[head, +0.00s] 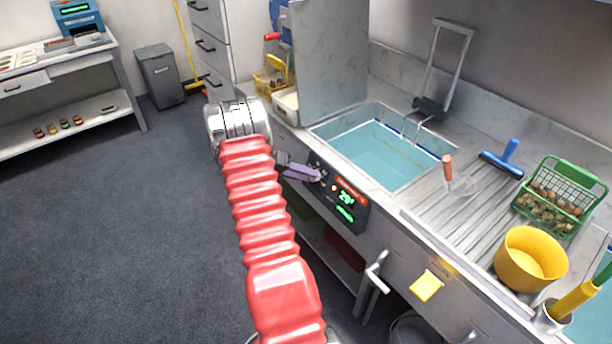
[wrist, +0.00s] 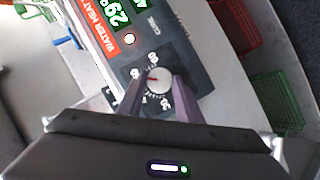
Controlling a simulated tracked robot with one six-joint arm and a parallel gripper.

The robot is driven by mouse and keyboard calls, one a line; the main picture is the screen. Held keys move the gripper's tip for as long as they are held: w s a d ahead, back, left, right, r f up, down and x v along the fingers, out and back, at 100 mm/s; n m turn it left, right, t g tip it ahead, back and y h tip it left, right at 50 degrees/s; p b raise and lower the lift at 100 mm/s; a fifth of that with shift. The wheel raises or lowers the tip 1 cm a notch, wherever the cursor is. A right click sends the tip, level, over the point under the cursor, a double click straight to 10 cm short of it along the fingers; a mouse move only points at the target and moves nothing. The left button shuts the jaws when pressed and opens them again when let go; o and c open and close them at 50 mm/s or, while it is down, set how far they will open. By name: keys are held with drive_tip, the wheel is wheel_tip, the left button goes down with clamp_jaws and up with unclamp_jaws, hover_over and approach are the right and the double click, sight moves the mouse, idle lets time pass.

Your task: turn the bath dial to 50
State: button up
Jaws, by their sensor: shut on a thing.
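The bath dial (wrist: 158,79) is a round pale knob with a red mark, on the dark water heat panel (wrist: 185,60). My gripper (wrist: 157,84) is shut on the dial, with one purple finger on each side of it. In the wrist view the red mark lies on the left part of the knob; the exact number it points at is too small to tell. The green display (wrist: 116,12) reads about 29. In the head view my gripper (head: 318,174) is at the panel's left end, and the panel (head: 340,190) is on the counter's front; the fingers hide part of the dial.
The water bath (head: 375,155) lies behind the panel. A green basket of chestnuts (head: 560,180), a yellow bucket (head: 525,265) and a blue squeegee (head: 502,158) are on the counter to the right. The floor at left is clear.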

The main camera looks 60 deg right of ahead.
drive_tip(key=shift+s+a+f+m+t, duration=0.2)
drive_tip(key=shift+f+m+t, duration=0.1)
drive_tip(key=shift+m, duration=0.2)
drive_tip(key=o, duration=1)
drive_tip(key=shift+w+d+r, duration=0.1)
drive_tip(key=shift+r, duration=0.1)
drive_tip(key=shift+o, duration=0.2)
drive_tip(key=shift+r, duration=0.1)
drive_tip(key=v, duration=1.3)
drive_tip(key=shift+w+r, duration=0.15)
drive_tip(key=shift+w, duration=0.05)
